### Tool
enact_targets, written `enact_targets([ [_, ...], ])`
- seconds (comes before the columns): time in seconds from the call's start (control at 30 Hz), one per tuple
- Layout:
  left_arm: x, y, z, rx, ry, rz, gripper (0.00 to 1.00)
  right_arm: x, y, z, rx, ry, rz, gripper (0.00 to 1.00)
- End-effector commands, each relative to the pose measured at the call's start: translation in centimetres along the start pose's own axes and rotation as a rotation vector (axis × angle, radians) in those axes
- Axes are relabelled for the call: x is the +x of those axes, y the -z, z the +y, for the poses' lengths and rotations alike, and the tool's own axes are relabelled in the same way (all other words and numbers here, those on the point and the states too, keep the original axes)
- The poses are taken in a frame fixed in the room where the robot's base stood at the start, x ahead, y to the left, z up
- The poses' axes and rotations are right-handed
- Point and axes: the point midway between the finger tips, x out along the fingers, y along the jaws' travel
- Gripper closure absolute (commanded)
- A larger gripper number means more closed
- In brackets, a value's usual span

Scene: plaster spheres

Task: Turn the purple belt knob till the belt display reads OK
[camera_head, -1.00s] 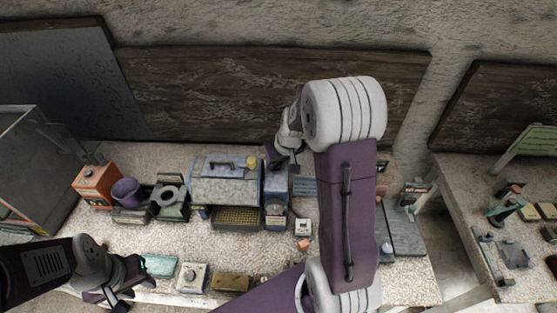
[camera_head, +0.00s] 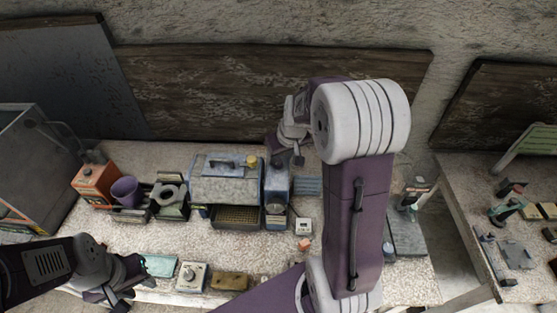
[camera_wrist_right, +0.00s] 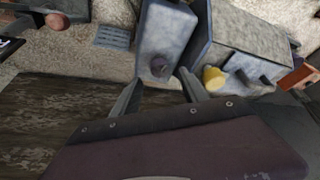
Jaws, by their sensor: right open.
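A tall blue-grey box (camera_head: 277,186) stands mid-table beside a grey domed machine (camera_head: 225,182). A dark purple knob (camera_wrist_right: 158,66) sits on the box in the right wrist view. My right gripper (camera_wrist_right: 157,92) is open and empty, its two fingers spread near the knob's end of the box, apart from the knob. In the head view my right gripper (camera_head: 290,158) is behind the box, partly hidden by its own arm. My left gripper (camera_head: 132,284) hangs at the front left with its fingers apart. I cannot make out a display reading OK.
A yellow knob (camera_wrist_right: 214,78) on the domed machine is close to my right gripper. A ribbed blue plate (camera_head: 307,187) lies right of the box. A dark board (camera_head: 200,100) leans behind.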

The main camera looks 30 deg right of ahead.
Motion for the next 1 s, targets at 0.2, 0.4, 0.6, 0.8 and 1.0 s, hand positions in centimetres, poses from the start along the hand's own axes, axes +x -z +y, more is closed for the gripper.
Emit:
enact_targets([
  [0.2,0.9,-0.1,0.0,0.000,0.000,0.000,0.64,-4.0,0.1,0.1,0.002,-0.002,0.004,0.48],
  [0.4,1.0,-0.1,0.0,0.000,0.000,0.000,0.64,-5.1,0.0,0.0,0.001,-0.001,0.000,0.48],
  [0.6,1.0,-0.1,0.0,0.000,0.000,0.000,0.64,-5.1,0.0,0.0,0.001,-0.001,0.000,0.48],
  [0.8,1.0,-0.1,0.0,0.000,0.000,0.000,0.64,-5.0,0.0,0.0,0.001,0.000,-0.001,0.48],
  [1.0,1.0,-0.1,0.0,0.000,0.000,0.000,0.64,-2.5,-5.3,-4.3,-0.013,0.010,-0.074,0.48],
])
